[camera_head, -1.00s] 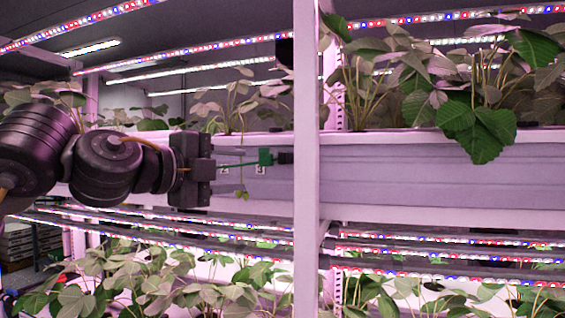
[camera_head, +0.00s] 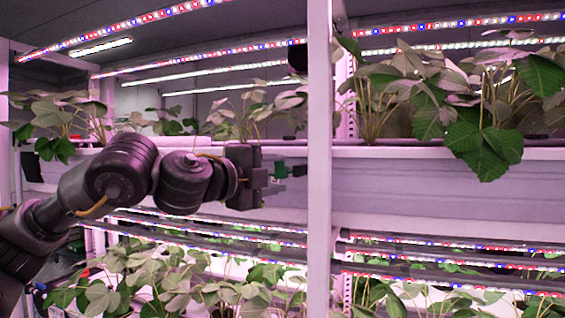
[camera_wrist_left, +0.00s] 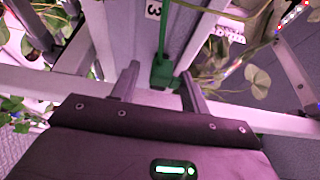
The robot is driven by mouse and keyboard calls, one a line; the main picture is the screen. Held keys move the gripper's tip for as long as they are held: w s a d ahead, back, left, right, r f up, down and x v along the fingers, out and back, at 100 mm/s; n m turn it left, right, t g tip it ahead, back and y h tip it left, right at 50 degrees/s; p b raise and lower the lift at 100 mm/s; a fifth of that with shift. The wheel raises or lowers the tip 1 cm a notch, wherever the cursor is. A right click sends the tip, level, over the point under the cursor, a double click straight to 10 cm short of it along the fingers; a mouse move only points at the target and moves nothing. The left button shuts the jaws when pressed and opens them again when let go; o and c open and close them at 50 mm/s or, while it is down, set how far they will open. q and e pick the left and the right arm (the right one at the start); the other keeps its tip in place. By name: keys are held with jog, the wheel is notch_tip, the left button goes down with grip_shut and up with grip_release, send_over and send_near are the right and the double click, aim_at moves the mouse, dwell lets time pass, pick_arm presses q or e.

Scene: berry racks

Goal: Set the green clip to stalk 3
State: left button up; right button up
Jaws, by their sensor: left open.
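The green clip (camera_head: 281,170) sits in front of the pale gutter wall, just left of the white post. In the left wrist view the green clip (camera_wrist_left: 163,72) is a small block with a green bar running up from it. My left gripper (camera_head: 277,179) is open at the clip. In the wrist view its two fingers (camera_wrist_left: 158,82) stand on either side of the block; I cannot tell whether they touch it. A tag reading 3 (camera_wrist_left: 153,9) is on the gutter near the bar. Stalk 3 cannot be singled out. My right gripper is not in view.
The white post (camera_head: 319,150) stands close to the right of my left gripper. A dark block (camera_head: 299,171) lies beside the clip. Leafy plants (camera_head: 480,100) fill the upper shelf. A second tag (camera_wrist_left: 228,31) and a thin stem with leaves (camera_wrist_left: 258,82) show in the wrist view.

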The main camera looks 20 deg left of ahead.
pick_arm(q)
jog(key=shift+x, duration=0.9)
grip_shut()
